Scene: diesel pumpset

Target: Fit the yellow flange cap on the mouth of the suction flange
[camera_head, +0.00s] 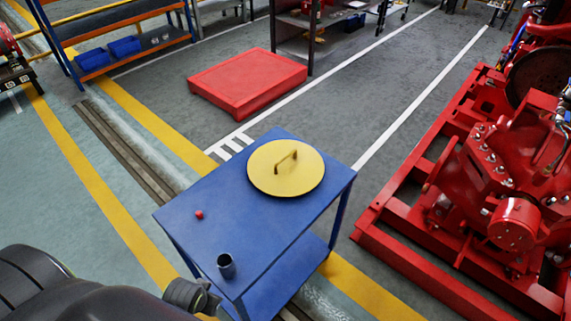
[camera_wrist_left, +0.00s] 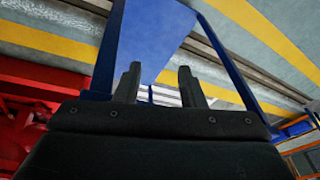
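The yellow flange cap (camera_head: 286,172) is a round disc with a bar handle (camera_head: 287,160) on top. It lies flat on the back right part of a blue trolley top (camera_head: 235,205). The red pumpset (camera_head: 505,160) stands at the right, and I cannot tell for sure which part is the suction flange. My left gripper shows in the left wrist view (camera_wrist_left: 160,68), with its two dark fingers apart and nothing visible between them. In the head view my left arm is at the lower left, short of the trolley and apart from the cap. My right gripper is not in view.
A dark cup (camera_head: 226,265) and a small red object (camera_head: 199,214) are on the trolley top. A red platform (camera_head: 247,83) lies on the floor behind. The pumpset's red base rail (camera_head: 430,272) is right of the trolley, with bare floor between. Shelves stand farther back.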

